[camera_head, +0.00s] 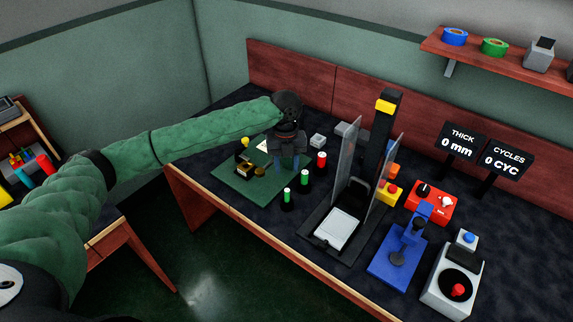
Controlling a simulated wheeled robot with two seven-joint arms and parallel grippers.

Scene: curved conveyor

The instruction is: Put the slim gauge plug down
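My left gripper (287,162) points down over the right back part of a green mat (238,184). Its two fingers look apart, and I see nothing clearly held between them. Two slim upright plugs with green tops stand just in front of it: one nearer the front (287,196) and one to its right (304,181). A red-topped plug (321,161) stands farther right. Which of these is the slim gauge plug I cannot tell. My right gripper is not in view.
On the mat are a small yellow-topped piece (245,142) and a dark box with brass-coloured parts (245,168). A press with clear side panels (346,153) stands to the right. Beyond it are a blue fixture (399,258), a red box (428,203) and a white unit (449,284).

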